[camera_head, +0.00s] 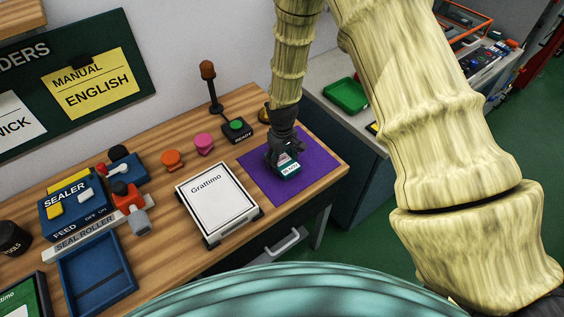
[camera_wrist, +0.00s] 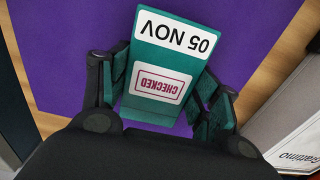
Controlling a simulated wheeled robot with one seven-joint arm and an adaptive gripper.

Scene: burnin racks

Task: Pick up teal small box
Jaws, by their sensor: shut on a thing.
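The teal small box (camera_wrist: 166,62) is between the fingers of my gripper (camera_wrist: 163,95) in the wrist view. Its upper face carries a white label reading "05 NOV" and a paler label reading "CHECKED". In the head view the box (camera_head: 289,170) is over the purple mat (camera_head: 318,160), partly hidden by my gripper (camera_head: 285,157). My gripper points down and is shut on the box, one finger on each side. I cannot tell whether the box touches the mat.
A white "Grattimo" box (camera_head: 218,203) stands just left of the mat. A "READY" button (camera_head: 237,129), a pink knob (camera_head: 204,145) and an orange knob (camera_head: 172,158) are behind it. A sealer (camera_head: 70,205) and blue tray (camera_head: 97,272) are further left. The table's right edge is close.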

